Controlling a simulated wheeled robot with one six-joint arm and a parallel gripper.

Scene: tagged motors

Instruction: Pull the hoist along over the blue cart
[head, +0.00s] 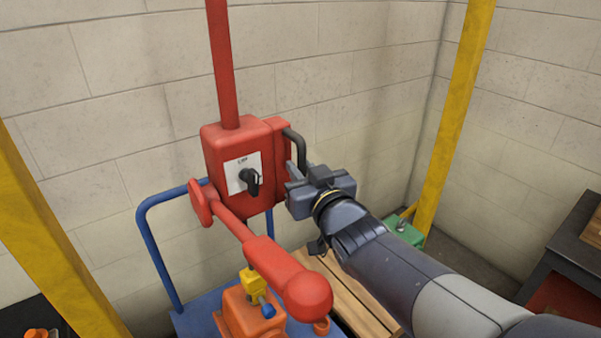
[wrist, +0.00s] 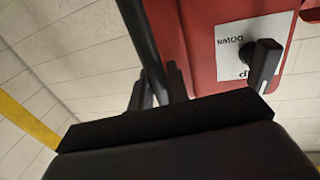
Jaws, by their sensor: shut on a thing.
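The hoist is a red box (head: 222,150) hanging on a red vertical bar, with a white label and a black rotary switch (head: 250,180) on its front. A dark grey bar handle (head: 299,143) is on its right side. My gripper (head: 298,172) is shut on this handle; the wrist view shows the fingers (wrist: 153,90) at the dark bar, beside the red box. A red arm with a round end (head: 307,296) reaches from the hoist toward the camera. The blue cart (head: 190,318) stands below, partly hidden by the arm and motor.
An orange motor (head: 236,318) with a yellow piece (head: 252,281) sits on the cart. A wooden pallet (head: 350,295) and a green motor (head: 404,232) are at right. Yellow posts (head: 458,110) flank the hoist. A dark bench (head: 565,245) stands far right; a block wall is behind.

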